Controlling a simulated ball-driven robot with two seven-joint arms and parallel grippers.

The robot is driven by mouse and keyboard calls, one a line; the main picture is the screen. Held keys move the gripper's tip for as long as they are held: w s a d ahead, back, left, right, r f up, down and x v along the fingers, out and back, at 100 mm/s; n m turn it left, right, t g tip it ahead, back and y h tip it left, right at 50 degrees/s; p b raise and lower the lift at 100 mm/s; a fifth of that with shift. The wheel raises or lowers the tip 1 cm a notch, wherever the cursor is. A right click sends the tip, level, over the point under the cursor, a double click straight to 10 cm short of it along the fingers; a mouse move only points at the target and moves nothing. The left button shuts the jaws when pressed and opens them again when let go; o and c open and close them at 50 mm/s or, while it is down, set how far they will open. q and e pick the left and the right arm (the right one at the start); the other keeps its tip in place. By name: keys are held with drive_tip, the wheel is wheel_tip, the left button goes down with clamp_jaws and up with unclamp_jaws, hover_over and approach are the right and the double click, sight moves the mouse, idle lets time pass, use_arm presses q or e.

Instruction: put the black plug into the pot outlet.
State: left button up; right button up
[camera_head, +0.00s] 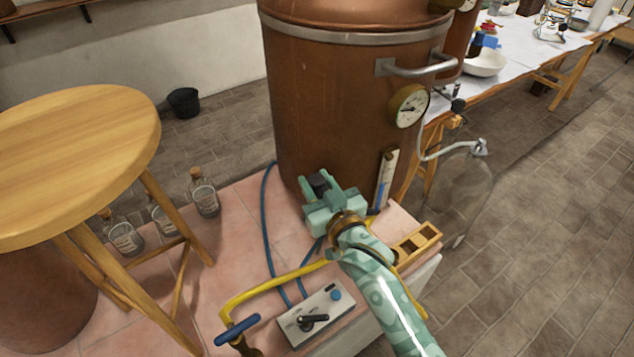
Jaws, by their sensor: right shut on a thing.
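The copper pot (320,110) stands on the pink tiled bench. My right gripper (319,186) is at the foot of the pot, with its arm coming in from the lower right. It is shut on the black plug (318,182), a small dark piece showing between the pale green jaws. The jaws look close to the pot wall; I cannot tell whether the plug touches it. I cannot make out the pot outlet; the gripper covers part of the pot's lower wall. My left gripper is not in view.
A control box (316,313) with a knob, a yellow pipe (265,287) with a blue valve handle (237,330) and a blue hose (266,222) lie near my arm. A wooden rack (416,243) is to its right. A wooden stool (75,150) and corked bottles (203,194) are left.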

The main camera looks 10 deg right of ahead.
sight(317, 194)
drive_tip(key=shift+f+b, duration=0.7)
drive_tip(key=shift+f, duration=0.9)
idle(1.6)
drive_tip(key=shift+f, duration=0.35)
idle(0.9)
drive_tip(key=shift+f, duration=0.15)
idle(0.6)
drive_tip(key=shift+f, duration=0.25)
idle(0.6)
drive_tip(key=o, duration=1.1)
